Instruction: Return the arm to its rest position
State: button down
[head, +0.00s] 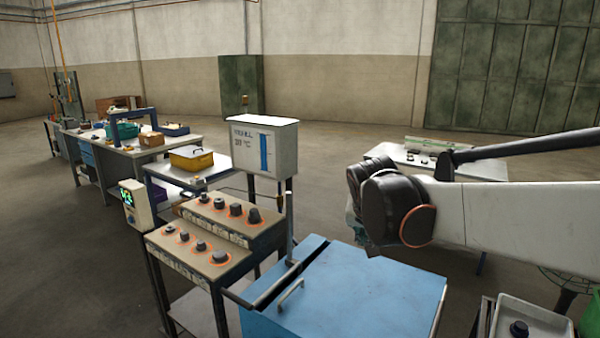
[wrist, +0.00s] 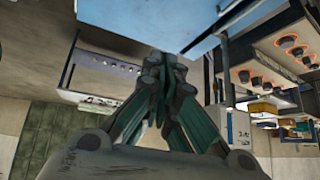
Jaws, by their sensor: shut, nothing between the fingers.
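My gripper (wrist: 162,62) shows in the wrist view with its fingers together and nothing between them. It points toward the blue furnace lid (wrist: 165,22), with a visible gap that I cannot measure. In the head view my arm reaches in from the right edge, and its dark joint hides my gripper. The blue furnace (head: 365,290) stands below and left of the arm, with its lid down and a handle on top.
A two-step rack (head: 210,268) with several dark billets on orange-ringed spots stands left of the furnace. A display box (head: 265,148) rises behind it on a post. A small tray (head: 535,325) is at lower right. Workbenches (head: 130,145) are at back left. The floor at left is clear.

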jog(key=s+d+f+n, duration=0.1)
jog(key=s+f, duration=0.1)
jog(key=s, duration=0.7)
jog(key=s+d+f+n+y, duration=0.1)
jog(key=s+d+f, duration=0.1)
jog(key=s, duration=0.7)
jog(key=s+d+f+n, duration=0.1)
jog(key=s+f, duration=0.2)
jog(key=s, duration=0.7)
jog(key=shift+d+n+y+b, duration=0.3)
jog(key=shift+d+y+b, duration=0.1)
jog(key=shift+s+f, duration=0.1)
